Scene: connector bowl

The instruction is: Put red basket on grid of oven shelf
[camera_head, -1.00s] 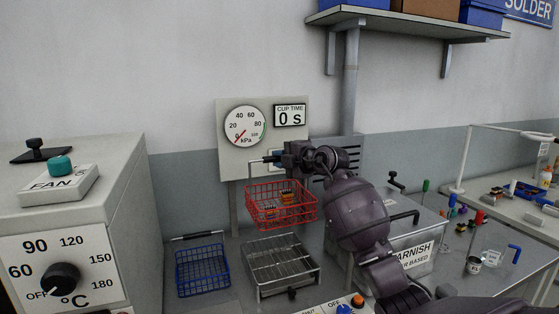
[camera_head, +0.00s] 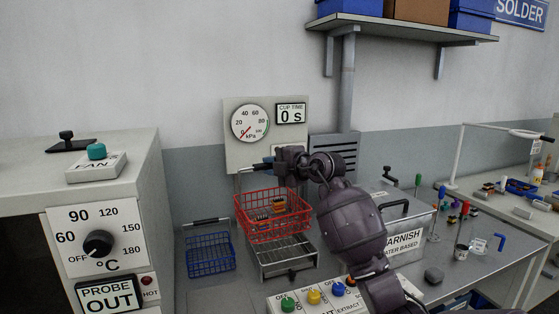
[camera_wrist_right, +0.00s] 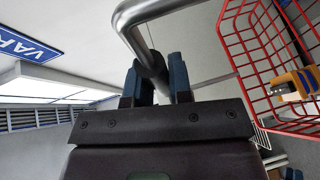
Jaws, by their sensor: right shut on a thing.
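The red wire basket (camera_head: 272,226) hangs in the air in the head view, with small orange and dark parts (camera_head: 279,204) inside. My right gripper (camera_head: 268,164) is shut on the basket's handle above it; in the right wrist view the two fingers (camera_wrist_right: 158,82) close around a thick grey bar (camera_wrist_right: 136,28). The red basket also shows at the right of that view (camera_wrist_right: 262,60). A wire grid shelf (camera_head: 286,256) on the bench lies below and a little right of the basket, partly hidden by it. The oven (camera_head: 110,240) stands at the left. My left gripper is not in view.
A blue wire basket (camera_head: 210,253) sits on the bench left of the grid. A varnish tank (camera_head: 402,238) stands right of my arm. A button panel (camera_head: 315,298) is at the front. A gauge panel (camera_head: 262,140) is behind the basket.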

